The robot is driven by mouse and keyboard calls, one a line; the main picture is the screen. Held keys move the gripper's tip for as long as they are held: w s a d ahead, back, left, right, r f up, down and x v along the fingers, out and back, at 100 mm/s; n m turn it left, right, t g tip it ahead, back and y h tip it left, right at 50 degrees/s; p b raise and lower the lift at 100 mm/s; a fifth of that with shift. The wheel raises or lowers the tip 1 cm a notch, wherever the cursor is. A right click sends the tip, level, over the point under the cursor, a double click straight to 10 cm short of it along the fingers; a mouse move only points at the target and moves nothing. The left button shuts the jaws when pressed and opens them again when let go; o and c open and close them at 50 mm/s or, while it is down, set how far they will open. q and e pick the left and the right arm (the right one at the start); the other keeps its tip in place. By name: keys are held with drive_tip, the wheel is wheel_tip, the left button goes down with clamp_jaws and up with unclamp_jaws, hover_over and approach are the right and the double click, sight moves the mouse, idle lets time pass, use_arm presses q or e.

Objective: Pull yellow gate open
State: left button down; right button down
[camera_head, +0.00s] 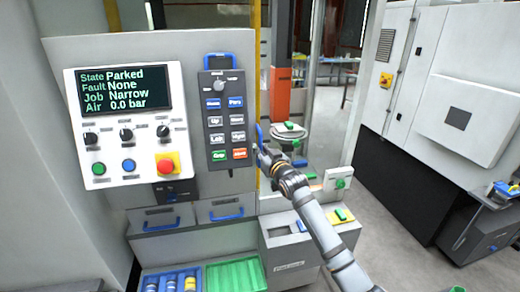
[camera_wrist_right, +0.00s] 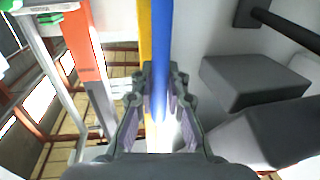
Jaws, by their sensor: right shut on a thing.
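A tall narrow yellow edge (camera_head: 258,60) runs upright at the right side of the grey control cabinet, likely the yellow gate seen nearly edge-on. A blue handle (camera_head: 259,133) sits beside it. My right gripper (camera_head: 262,152) is at this handle. In the right wrist view, the fingers (camera_wrist_right: 160,90) are shut around the upright blue bar (camera_wrist_right: 162,40), with the yellow strip (camera_wrist_right: 145,30) just left of it. The gate's face is not visible. My left gripper is not in view.
The control panel (camera_head: 128,185) reads Parked, fault None, job Narrow, air 0.0 bar. A button pendant (camera_head: 228,85) hangs left of the handle. Below are a grey box (camera_head: 290,258) and a green tray (camera_head: 236,276).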

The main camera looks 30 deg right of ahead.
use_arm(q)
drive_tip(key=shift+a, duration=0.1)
use_arm(e)
drive_tip(key=shift+d+f, duration=0.1)
drive_tip(key=shift+f, duration=0.3)
drive_tip(key=c, duration=1.3)
unclamp_jaws()
drive_tip(key=shift+r, duration=0.15)
drive_tip(key=shift+c, duration=0.2)
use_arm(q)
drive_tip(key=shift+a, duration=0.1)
use_arm(e)
drive_tip(key=shift+r, duration=0.1)
drive_tip(key=shift+s, duration=0.1)
drive_tip(key=s, duration=1.1)
drive_tip(key=shift+s+a, duration=0.2)
drive_tip(key=shift+s, duration=0.2)
